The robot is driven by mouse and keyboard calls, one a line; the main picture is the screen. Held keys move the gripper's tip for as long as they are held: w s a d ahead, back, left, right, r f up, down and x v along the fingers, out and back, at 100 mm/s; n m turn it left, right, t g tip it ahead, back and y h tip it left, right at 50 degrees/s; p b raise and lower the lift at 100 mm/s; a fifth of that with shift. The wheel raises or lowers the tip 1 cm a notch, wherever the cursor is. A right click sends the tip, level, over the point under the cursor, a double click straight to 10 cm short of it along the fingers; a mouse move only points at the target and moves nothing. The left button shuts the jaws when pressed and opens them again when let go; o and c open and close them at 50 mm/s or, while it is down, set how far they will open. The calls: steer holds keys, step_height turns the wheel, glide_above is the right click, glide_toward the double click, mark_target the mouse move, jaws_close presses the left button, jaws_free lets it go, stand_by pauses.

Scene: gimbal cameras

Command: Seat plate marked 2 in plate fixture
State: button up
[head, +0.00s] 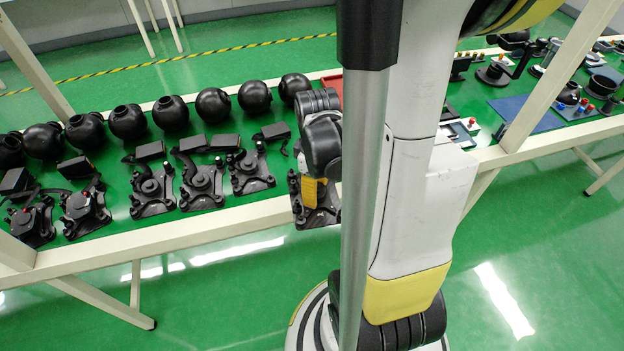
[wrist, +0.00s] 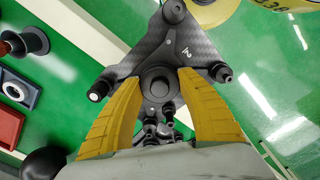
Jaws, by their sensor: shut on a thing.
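The plate marked 2 (wrist: 150,55) is a dark, carbon-patterned, three-armed plate with a round hub, black knobs at its arm ends and a white "2". My gripper (wrist: 158,92) has its yellow fingers shut on the hub, one at each side. In the head view my gripper (head: 311,196) is at the table's near edge, at the right end of a row of plate assemblies, with a dark plate (head: 325,217) under it. Small dark posts (wrist: 160,130) show between the fingers. I cannot make out the fixture, or whether the plate touches anything below.
Several similar black plate assemblies (head: 151,190) stand along the table to the left, with black round housings (head: 170,112) behind them. A red tray (wrist: 9,126) and a grey box (wrist: 18,90) lie left in the wrist view. A white table beam (head: 180,236) runs along the front.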

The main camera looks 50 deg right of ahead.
mark_target(322, 215)
steer(key=shift+s+a, duration=0.5)
steer(key=shift+s, duration=0.3)
steer(key=shift+s+a, duration=0.45)
steer(key=shift+s, duration=0.35)
steer(key=shift+s+a, duration=0.5)
steer(key=shift+s, duration=0.3)
steer(key=shift+w, duration=0.1)
steer(key=w+a+m, duration=0.2)
steer(key=w+a, duration=0.5)
steer(key=w, duration=0.4)
steer(key=w+a+r+m, duration=0.1)
steer(key=w+a+m, duration=0.1)
steer(key=w+a, duration=0.6)
steer(key=w, duration=0.4)
steer(key=shift+a+r, duration=0.2)
steer(key=shift+r, duration=0.05)
steer(key=shift+w, duration=0.1)
